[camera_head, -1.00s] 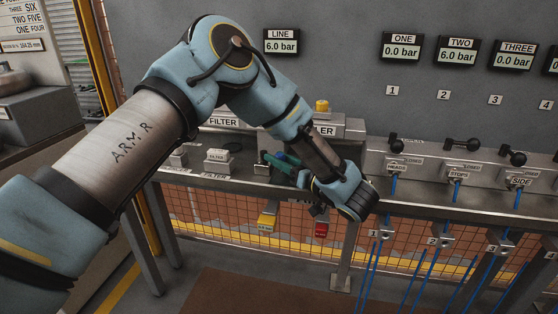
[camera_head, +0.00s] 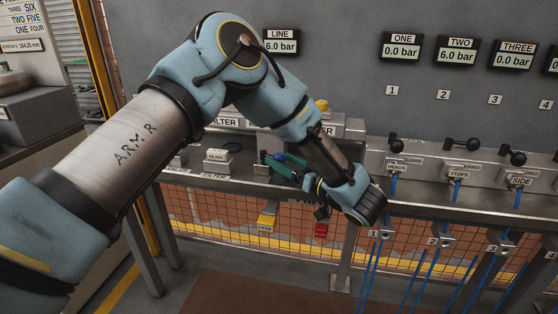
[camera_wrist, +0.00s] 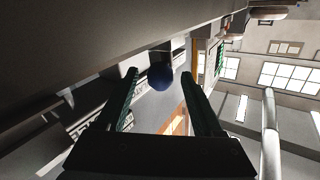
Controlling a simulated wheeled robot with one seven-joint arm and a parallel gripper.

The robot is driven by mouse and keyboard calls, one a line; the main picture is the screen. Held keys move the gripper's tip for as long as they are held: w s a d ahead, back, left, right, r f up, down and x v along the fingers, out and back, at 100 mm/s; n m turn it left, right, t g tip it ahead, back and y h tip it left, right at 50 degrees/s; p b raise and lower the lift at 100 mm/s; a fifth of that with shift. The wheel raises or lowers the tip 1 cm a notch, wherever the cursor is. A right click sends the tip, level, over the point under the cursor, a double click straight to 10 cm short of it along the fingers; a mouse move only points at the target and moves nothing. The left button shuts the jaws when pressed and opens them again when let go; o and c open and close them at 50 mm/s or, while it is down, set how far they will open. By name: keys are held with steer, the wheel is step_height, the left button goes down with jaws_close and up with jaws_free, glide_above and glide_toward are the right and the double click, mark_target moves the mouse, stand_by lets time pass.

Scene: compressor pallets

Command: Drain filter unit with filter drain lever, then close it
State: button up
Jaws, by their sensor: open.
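My gripper (camera_head: 268,162) is open, its green fingers pointing left over the grey shelf beside the filter labels. In the wrist view my gripper (camera_wrist: 160,73) has its two green fingers apart, with a dark blue round knob (camera_wrist: 160,77) between the fingertips. I cannot tell whether either finger touches it. The knob may be the end of the filter drain lever; its stem is not clear. A small block labelled FILTER (camera_head: 217,156) sits on the shelf left of the gripper. My arm hides part of the filter housing behind it.
The LINE display (camera_head: 281,41) reads 6.0 bar. A yellow knob (camera_head: 321,105) stands behind my forearm. Black-handled valves (camera_head: 397,144) with blue hoses line the shelf to the right. A yellow tag (camera_head: 266,222) and a red tag (camera_head: 321,230) hang below the shelf.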

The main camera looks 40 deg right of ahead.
steer(key=s+b, duration=0.1)
steer(key=s, duration=0.8)
steer(key=shift+a, duration=0.15)
